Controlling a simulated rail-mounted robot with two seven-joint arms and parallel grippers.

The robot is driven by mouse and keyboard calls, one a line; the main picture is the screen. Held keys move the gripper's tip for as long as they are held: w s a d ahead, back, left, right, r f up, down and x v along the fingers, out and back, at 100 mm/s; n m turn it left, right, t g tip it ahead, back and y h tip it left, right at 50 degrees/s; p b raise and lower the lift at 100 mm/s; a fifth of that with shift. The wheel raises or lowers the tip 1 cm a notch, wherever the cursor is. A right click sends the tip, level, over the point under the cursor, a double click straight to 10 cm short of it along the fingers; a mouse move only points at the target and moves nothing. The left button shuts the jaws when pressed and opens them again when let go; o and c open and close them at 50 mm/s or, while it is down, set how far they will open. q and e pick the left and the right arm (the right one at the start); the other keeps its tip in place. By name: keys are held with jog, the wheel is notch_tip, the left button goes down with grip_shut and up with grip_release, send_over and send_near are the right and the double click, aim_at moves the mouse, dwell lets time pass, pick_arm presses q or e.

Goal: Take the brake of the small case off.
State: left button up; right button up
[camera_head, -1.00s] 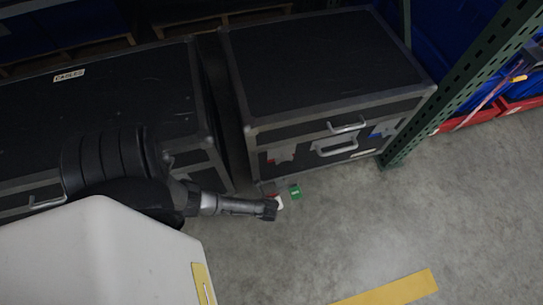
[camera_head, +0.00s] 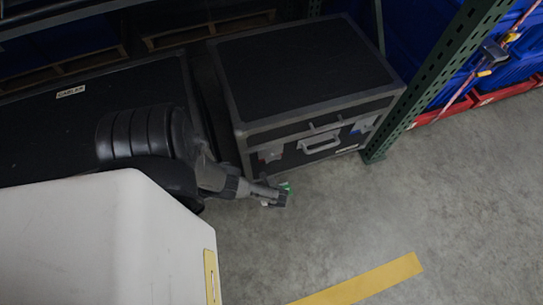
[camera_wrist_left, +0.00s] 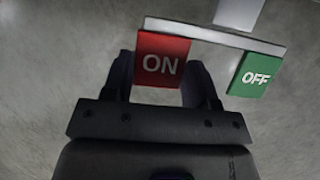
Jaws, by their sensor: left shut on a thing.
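The small case (camera_head: 305,75) is black with grey edges and a front handle, right of a longer black case in the head view. Its brake shows in the left wrist view as a pale bar (camera_wrist_left: 215,33) with a red ON tab (camera_wrist_left: 162,62) and a green OFF tab (camera_wrist_left: 256,76). My left gripper (camera_head: 279,199) is low at the small case's front left corner. In the wrist view its fingers (camera_wrist_left: 163,80) are on either side of the red ON tab, shut on it. The green tab (camera_head: 286,187) is partly hidden behind the gripper. My right gripper is not in view.
The long labelled case (camera_head: 60,125) stands close on the left, with a narrow gap between the cases. A green rack post (camera_head: 428,85) stands by the small case's right side. The concrete floor (camera_head: 400,205) in front is clear, with a yellow stripe (camera_head: 365,280).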

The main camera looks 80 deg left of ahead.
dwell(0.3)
pick_arm(q)
jog(key=o, duration=1.3)
jog(key=p+v, duration=1)
jog(key=v, duration=0.4)
jog(key=shift+w, duration=0.2)
jog(key=shift+f, duration=0.1)
